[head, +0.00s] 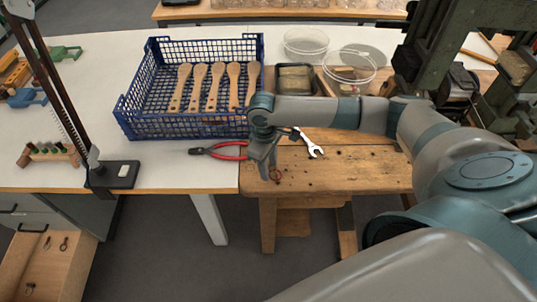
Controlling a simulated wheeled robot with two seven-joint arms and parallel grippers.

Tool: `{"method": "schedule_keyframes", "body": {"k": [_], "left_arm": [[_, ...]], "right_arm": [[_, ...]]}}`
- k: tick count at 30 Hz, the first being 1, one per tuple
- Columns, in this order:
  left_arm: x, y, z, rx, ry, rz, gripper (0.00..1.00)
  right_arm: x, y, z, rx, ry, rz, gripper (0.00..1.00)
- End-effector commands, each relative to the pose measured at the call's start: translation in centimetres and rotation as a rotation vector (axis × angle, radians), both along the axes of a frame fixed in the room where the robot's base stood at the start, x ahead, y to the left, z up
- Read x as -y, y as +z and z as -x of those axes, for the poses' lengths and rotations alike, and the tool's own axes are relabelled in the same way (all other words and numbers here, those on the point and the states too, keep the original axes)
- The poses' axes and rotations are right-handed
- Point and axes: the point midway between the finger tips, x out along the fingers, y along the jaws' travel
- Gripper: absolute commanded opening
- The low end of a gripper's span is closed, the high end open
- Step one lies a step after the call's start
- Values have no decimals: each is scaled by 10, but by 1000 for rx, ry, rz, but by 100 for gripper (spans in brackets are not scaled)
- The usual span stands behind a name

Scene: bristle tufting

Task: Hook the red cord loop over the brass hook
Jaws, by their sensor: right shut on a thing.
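The red cord loop (277,176) is a small dark-red ring at the fingertips of my right gripper (268,172). The gripper points down over the left end of the wooden workbench and is shut on the loop. Part of the loop is hidden by the fingers. I cannot make out the brass hook in this view. My left gripper is not in view.
A blue crate (128,122) with several wooden brush handles stands behind the gripper. Red-handled pliers (228,151) and a wrench (311,146) lie nearby. The wooden workbench (375,174) is mostly bare at front right. A lamp base (112,177) stands left; an open drawer (45,268) is below.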

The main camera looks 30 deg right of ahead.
Motion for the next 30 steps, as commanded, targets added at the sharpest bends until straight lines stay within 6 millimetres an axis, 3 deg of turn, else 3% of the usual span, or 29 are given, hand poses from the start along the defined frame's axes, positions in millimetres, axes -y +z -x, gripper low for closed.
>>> {"method": "schedule_keyframes", "body": {"k": [30], "left_arm": [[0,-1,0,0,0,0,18]], "right_arm": [[1,-15,2,-1,0,0,13]]}}
